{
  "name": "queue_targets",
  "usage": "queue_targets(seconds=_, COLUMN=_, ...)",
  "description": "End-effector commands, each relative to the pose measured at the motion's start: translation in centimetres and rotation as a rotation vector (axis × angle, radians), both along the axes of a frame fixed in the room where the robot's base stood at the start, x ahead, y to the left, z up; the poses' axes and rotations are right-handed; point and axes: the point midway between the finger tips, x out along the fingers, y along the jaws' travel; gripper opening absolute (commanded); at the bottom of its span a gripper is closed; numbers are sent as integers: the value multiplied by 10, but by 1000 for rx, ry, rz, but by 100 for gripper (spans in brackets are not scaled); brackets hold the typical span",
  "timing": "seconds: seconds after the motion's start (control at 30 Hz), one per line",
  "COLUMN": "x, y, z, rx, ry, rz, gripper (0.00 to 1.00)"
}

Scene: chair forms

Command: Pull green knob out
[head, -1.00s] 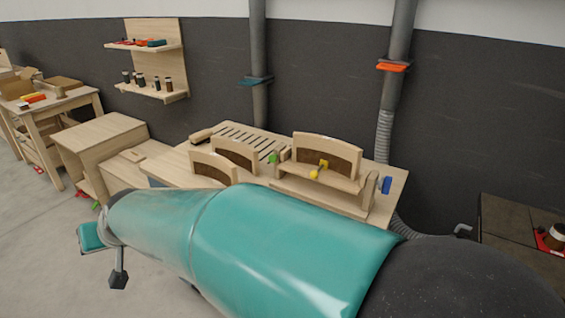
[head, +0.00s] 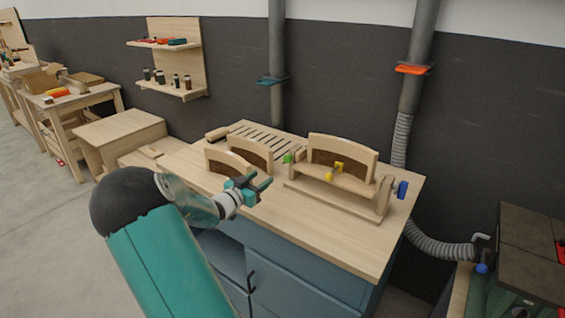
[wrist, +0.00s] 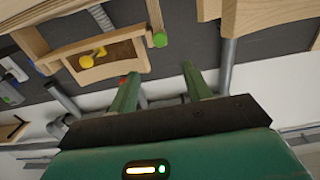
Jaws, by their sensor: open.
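The green knob (head: 288,158) is at the left end of a wooden chair-form fixture (head: 340,170) on the workbench. It also shows in the wrist view as a round green end (wrist: 160,40) on a wooden bar, beyond the fingertips. My gripper (head: 262,182) is in front and to the left of the knob, apart from it, above the bench. Its two green fingers (wrist: 160,72) are spread with nothing between them.
A yellow knob (head: 329,175) is on the fixture's front and a blue knob (head: 402,189) at its right end. Two curved wooden forms (head: 224,162) stand left of the green knob, near my gripper. The front bench top (head: 300,222) is clear.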

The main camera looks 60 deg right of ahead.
Motion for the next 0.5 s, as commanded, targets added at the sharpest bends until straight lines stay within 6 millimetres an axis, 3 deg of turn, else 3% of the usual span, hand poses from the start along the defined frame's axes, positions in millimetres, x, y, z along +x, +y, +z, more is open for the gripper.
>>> queue_targets(seconds=0.17, x=-3, y=-16, z=1, rx=-6, ry=2, rz=-5, gripper=49)
queue_targets(seconds=0.5, x=-12, y=-80, z=0, rx=-5, ry=1, rz=-2, gripper=49)
